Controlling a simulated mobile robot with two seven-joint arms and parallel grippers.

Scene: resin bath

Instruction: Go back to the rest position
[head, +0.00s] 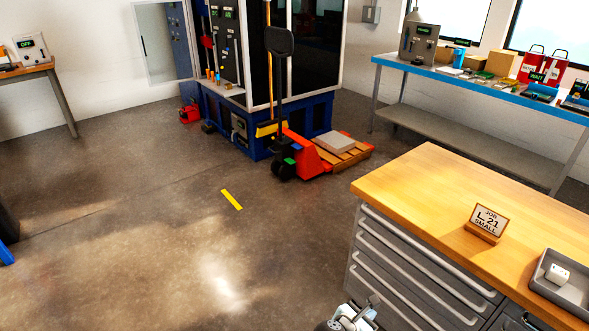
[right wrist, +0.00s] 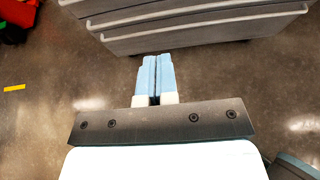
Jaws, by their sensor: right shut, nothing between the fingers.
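My right gripper (head: 366,308) shows at the bottom edge of the head view, low beside the front of the drawer cabinet (head: 415,262). In the right wrist view, its two pale blue fingers (right wrist: 157,62) lie together with nothing between them. They point toward the grey drawer fronts (right wrist: 195,28); I cannot tell the exact gap. My left gripper is not in view.
The cabinet's wooden top (head: 420,180) holds a job sign (head: 488,222) and a grey tray (head: 541,290). A red pallet jack (head: 302,155) stands by the blue machine (head: 320,115). A blue bench (head: 470,82) stands behind. Open floor (head: 150,240) lies left, with a yellow strip (head: 231,200).

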